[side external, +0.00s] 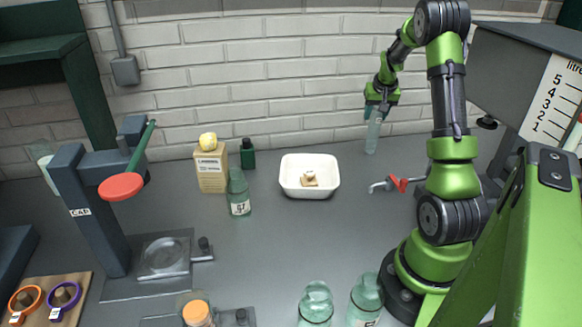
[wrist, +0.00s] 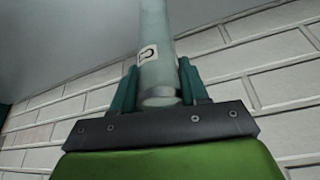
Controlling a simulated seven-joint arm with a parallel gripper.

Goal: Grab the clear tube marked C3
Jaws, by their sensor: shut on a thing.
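A clear, pale tube (side external: 373,132) is upright or nearly so at the back of the counter, right of centre. My gripper (side external: 376,104) comes down over its top end. In the wrist view the tube (wrist: 155,50) sits between the two teal fingers of my gripper (wrist: 158,84), which are shut on it. A white label on the tube shows a dark C-like mark; the rest of the marking is not readable. I cannot tell whether its lower end touches the counter.
A white tray (side external: 310,188) with a small item stands left of the tube. A red-handled tap (side external: 396,185) is in front of it. Green bottles, a tan carton (side external: 211,172) and a lever press (side external: 88,215) stand further left. A brick wall (side external: 270,80) is close behind.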

